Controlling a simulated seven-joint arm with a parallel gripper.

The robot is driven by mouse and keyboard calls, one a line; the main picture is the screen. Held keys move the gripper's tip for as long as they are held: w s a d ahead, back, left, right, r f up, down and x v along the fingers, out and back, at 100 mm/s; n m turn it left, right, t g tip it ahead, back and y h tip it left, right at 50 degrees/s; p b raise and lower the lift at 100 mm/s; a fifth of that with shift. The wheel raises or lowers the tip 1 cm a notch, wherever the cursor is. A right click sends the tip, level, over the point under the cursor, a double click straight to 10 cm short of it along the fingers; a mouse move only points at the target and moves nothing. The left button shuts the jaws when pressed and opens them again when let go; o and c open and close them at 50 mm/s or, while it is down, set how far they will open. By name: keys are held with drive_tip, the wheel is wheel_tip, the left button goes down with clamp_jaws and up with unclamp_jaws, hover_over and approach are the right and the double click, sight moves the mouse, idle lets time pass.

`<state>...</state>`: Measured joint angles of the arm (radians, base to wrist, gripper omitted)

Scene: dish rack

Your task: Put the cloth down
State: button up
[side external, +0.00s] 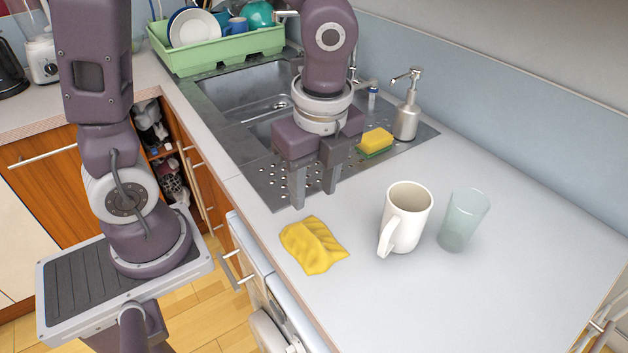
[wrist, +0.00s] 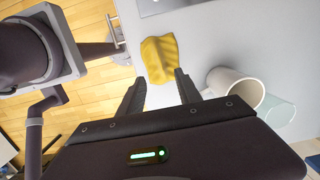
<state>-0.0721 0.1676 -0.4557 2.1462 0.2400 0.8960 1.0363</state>
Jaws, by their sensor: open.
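The yellow cloth (side external: 313,246) lies crumpled on the light countertop, near its front edge. It also shows in the wrist view (wrist: 159,58), just beyond my fingertips. My gripper (side external: 315,200) is open and empty, with its fingers pointing down. In the side view the fingertips are above and behind the cloth, apart from it. In the wrist view the two fingers (wrist: 159,80) are spread, with the cloth between and beyond their tips.
A white mug (side external: 408,215) and a clear glass (side external: 464,220) stand right of the cloth. A yellow sponge (side external: 376,140) and a soap dispenser (side external: 407,110) are by the sink (side external: 230,85). A green dish rack (side external: 215,52) stands behind. The counter at front right is clear.

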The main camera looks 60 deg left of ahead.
drive_tip(key=s+a+r+n+t, duration=0.2)
drive_tip(key=s+r+n, duration=0.2)
drive_tip(key=n, duration=0.5)
drive_tip(key=s+a+r+n+t+h, duration=0.1)
drive_tip(key=s+a+r+n+t, duration=0.2)
drive_tip(key=n, duration=0.6)
wheel_tip(320, 180, up, 2)
drive_tip(key=shift+s+a+r+t, duration=0.1)
drive_tip(key=shift+s+a+t, duration=0.15)
drive_tip(key=shift+s, duration=1)
drive_tip(key=o, duration=1.3)
